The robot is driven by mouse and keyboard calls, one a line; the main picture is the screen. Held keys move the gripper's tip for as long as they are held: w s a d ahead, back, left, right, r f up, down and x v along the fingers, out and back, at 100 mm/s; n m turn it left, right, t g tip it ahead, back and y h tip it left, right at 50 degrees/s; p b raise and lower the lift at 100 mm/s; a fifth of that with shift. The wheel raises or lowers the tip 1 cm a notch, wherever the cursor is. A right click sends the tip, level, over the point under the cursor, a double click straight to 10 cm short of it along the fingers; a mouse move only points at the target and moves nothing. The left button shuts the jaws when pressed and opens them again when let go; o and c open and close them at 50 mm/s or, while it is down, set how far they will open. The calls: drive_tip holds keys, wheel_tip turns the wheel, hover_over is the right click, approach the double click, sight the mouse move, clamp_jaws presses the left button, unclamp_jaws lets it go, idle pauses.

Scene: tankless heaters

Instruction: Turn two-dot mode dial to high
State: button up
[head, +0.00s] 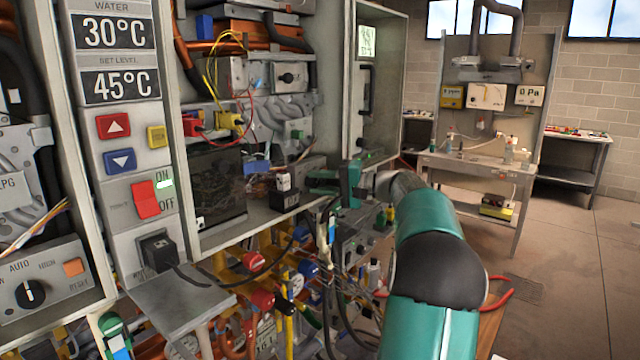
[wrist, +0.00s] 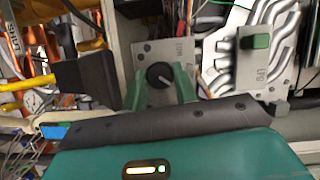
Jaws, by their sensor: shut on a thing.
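In the wrist view a round black dial (wrist: 159,75) with a pale pointer line sits on a small grey plate (wrist: 205,50). The pointer slants toward the lower right. Small dark marks and sideways lettering on the plate are too small to read surely. My gripper (wrist: 161,85) has its two green fingers on either side of the dial, shut on it. In the head view my gripper (head: 338,183) reaches left into the open heater cabinet; the dial is hidden there.
In the wrist view a plate with a green switch (wrist: 256,42) is at right and a black block (wrist: 88,78) is at left. Another dial (head: 30,293), marked AUTO and HIGH, is at lower left in the head view. Cables (head: 328,225) hang below my gripper.

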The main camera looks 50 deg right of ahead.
drive_tip(key=shift+s+d, duration=0.1)
drive_tip(key=o, duration=1)
drive_tip(key=shift+s, duration=0.1)
